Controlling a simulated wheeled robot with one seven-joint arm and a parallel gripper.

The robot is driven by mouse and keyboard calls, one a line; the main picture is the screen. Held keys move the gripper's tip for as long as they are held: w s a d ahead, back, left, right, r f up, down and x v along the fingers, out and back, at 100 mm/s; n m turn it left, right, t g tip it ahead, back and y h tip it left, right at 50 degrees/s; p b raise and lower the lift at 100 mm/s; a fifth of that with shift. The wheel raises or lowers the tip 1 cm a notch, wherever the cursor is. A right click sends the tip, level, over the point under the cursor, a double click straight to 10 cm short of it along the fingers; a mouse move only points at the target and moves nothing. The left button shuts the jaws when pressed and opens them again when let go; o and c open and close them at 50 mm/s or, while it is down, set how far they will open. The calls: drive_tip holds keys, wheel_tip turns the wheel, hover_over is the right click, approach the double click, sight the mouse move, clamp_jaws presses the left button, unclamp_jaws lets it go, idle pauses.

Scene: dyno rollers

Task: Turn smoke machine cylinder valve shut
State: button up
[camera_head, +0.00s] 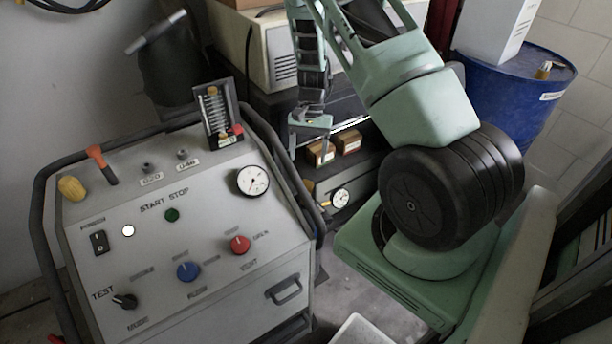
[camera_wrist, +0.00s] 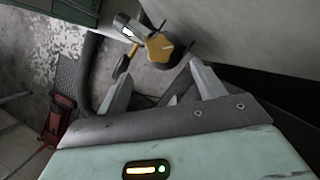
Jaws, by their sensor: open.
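The smoke machine is a grey console (camera_head: 190,235) with a gauge, switches and START STOP marks, at the left in the head view. In the wrist view, a yellow-orange knob (camera_wrist: 159,47) with dark parts is beyond my fingertips and between them in the picture. It looks like the cylinder valve, but I cannot be sure; its cylinder is not clearly visible. My gripper (camera_wrist: 159,70) is open and empty, with a visible gap to the knob. In the head view my gripper (camera_head: 310,128) hangs right of the console; its fingertips are hard to make out there.
A yellow knob (camera_head: 72,188) and an orange-handled lever (camera_head: 101,163) stand on the console. Brown boxes (camera_head: 347,141) and a small gauge (camera_head: 340,198) lie near my gripper. A blue drum (camera_head: 510,95) stands at the right. A red object (camera_wrist: 60,115) is at the wrist view's left.

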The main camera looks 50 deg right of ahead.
sight(306, 184)
drive_tip(key=x, duration=0.7)
drive_tip(key=shift+s+a+f+p, duration=0.1)
drive_tip(key=shift+s+f+p, duration=0.05)
drive_tip(key=shift+f+p, duration=0.2)
drive_tip(key=shift+c, duration=0.2)
drive_tip(key=c, duration=0.9)
